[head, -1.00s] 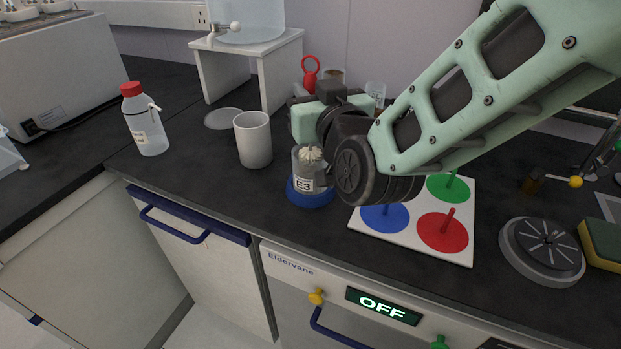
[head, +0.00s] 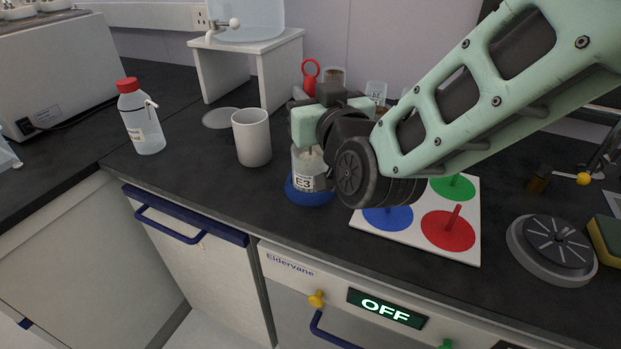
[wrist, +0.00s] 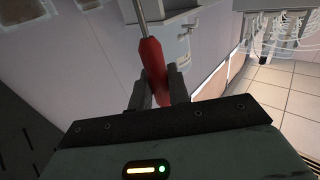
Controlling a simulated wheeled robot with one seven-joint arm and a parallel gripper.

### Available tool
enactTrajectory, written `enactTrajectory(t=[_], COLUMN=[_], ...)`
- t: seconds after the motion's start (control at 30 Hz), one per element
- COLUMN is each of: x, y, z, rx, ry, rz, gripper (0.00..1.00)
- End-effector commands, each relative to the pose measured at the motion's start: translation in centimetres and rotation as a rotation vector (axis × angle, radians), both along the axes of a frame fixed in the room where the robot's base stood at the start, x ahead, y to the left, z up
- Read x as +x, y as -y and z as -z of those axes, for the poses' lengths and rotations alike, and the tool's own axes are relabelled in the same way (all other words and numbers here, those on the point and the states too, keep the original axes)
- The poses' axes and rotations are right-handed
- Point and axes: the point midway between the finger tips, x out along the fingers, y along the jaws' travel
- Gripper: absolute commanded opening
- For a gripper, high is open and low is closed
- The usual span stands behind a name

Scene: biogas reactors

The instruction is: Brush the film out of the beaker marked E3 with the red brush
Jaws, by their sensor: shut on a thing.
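The beaker marked E3 (head: 303,183) stands upright on a round blue base (head: 312,199) near the counter's front edge. My gripper (wrist: 158,92) is shut on the red handle of the brush (wrist: 154,62), whose metal rod shows in the wrist view. In the head view my gripper (head: 330,121) is above and slightly behind the beaker. The brush's thin rod runs down into the beaker. The bristle head is hard to make out behind the wall and label, and I cannot tell how much film is inside. My wrist covers the beaker's right side.
A white board with blue, green and red discs (head: 447,231) lies right of the beaker. A grey cup (head: 252,139) and a red-capped bottle (head: 141,117) stand to the left. A red ring (head: 310,77) and glass jars (head: 376,92) are behind. A grey round device (head: 552,246) sits far right.

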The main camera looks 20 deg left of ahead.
Motion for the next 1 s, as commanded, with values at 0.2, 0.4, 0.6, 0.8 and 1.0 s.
enactTrajectory(t=[0.2, 0.4, 0.6, 0.8, 1.0], x=[0.0, 0.0, 0.0, 0.0, 0.0], y=[0.0, 0.0, 0.0, 0.0, 0.0], z=[-2.0, -3.4, -5.0, -6.5, -8.0], rx=[0.002, 0.001, 0.001, 0.001, 0.002], ry=[0.002, 0.001, 0.002, 0.000, 0.001], rz=[0.000, 0.000, 0.000, 0.000, 0.001], gripper=[0.00, 0.00, 0.00, 0.00, 0.00])
